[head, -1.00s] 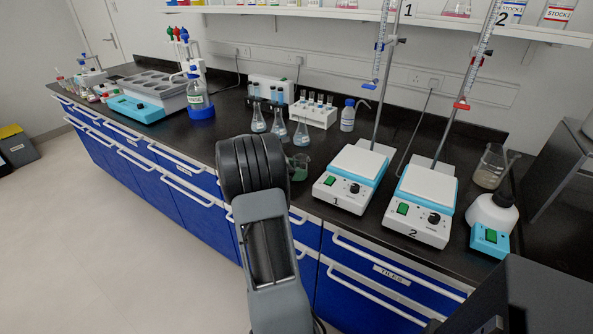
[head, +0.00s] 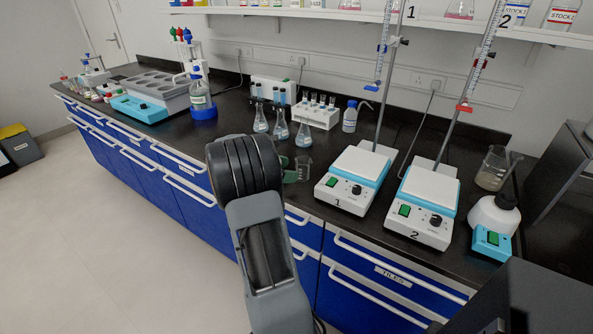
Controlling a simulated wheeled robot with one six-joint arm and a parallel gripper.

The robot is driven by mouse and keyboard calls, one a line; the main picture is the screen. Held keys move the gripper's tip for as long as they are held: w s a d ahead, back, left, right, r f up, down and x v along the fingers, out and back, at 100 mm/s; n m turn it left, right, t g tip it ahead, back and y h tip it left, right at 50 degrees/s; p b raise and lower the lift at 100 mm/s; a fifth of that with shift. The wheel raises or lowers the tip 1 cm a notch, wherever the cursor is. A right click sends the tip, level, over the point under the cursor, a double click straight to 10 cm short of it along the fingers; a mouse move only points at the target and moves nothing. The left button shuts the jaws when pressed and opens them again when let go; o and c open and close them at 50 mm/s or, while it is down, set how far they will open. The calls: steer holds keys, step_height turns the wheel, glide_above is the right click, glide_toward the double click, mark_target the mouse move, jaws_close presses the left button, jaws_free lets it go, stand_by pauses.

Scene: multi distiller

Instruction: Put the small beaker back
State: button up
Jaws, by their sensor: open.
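A small clear beaker (head: 304,168) stands on the black bench near its front edge, left of hotplate 1. My arm's dark wrist is in front and to the left of it. My gripper (head: 288,171) is almost wholly hidden behind the wrist; only a green piece, which seems to be part of it, shows close to the beaker's left side. It is open. I cannot tell whether that piece touches the beaker.
Hotplate 1 (head: 353,180) and hotplate 2 (head: 423,206), with burette stands, are to the right. Several conical flasks (head: 281,127) and a white tube rack (head: 318,115) stand behind the beaker.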

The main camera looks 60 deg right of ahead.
steer(key=v, duration=0.7)
steer(key=shift+w+a+r, duration=0.1)
steer(key=shift+a, duration=0.2)
steer(key=s+a+m+t+y, duration=0.2)
steer(key=a+m+t+y, duration=0.1)
steer(key=a, duration=0.8)
steer(key=s+a+f+m+t+y, duration=0.1)
steer(key=s+a+m+t+y, duration=0.2)
steer(key=a, duration=0.9)
steer(key=s+a+f+m+t+y, duration=0.1)
steer(key=a+m+t+y, duration=0.3)
steer(key=a, duration=0.7)
steer(key=shift+s+a+m+t+y, duration=0.15)
steer(key=shift+s+m+t+y, duration=0.15)
steer(key=shift+s+m+y, duration=0.3)
steer(key=shift+p, duration=0.3)
